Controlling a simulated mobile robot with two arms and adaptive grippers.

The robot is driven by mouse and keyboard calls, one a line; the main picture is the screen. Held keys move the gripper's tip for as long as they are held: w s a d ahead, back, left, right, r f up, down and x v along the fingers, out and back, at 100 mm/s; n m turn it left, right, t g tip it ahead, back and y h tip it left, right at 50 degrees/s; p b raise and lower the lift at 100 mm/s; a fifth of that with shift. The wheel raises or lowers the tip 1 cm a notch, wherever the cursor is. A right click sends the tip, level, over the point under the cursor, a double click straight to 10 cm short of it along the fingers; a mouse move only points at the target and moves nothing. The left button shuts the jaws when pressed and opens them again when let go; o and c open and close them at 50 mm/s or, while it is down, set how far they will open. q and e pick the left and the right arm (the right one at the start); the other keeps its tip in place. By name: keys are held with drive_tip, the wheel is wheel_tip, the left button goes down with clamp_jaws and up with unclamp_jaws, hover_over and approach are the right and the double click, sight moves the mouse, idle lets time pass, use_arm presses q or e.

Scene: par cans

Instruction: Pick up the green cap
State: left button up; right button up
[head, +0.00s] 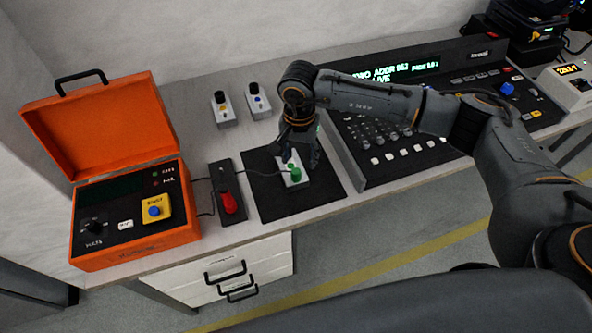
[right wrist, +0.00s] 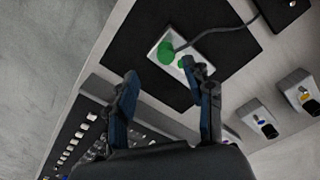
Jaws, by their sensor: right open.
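A small green cap (head: 295,174) sits on a white block on the black mat (head: 270,204), just below my right gripper (head: 299,162). In the right wrist view two green parts show on the white block: a larger round one (right wrist: 166,51) with a dark cable at it, and a smaller one (right wrist: 182,62) partly hidden by a finger. I cannot tell for sure which is the cap. My right gripper (right wrist: 163,76) is open and empty, its fingers pointing toward the block. Whether a fingertip touches it is unclear. My left gripper is not in view.
An open orange case (head: 130,262) stands at the left. A red part on a dark plate (head: 226,170) lies beside the mat. Two white switch boxes (head: 223,116) (head: 258,106) stand behind. A lighting console (head: 398,165) is close on the right.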

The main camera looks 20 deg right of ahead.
sight(296, 171)
drive_tip(key=shift+f, duration=0.85)
drive_tip(key=shift+a+f+p, duration=0.15)
drive_tip(key=shift+f+p, duration=0.4)
drive_tip(key=f, duration=0.1)
drive_tip(key=f+p, duration=0.1)
drive_tip(key=f, duration=0.1)
drive_tip(key=shift+w+a+f, duration=0.15)
drive_tip(key=shift+w+f, duration=0.1)
drive_tip(key=shift+f, duration=0.45)
drive_tip(key=shift+c, duration=0.2)
clamp_jaws()
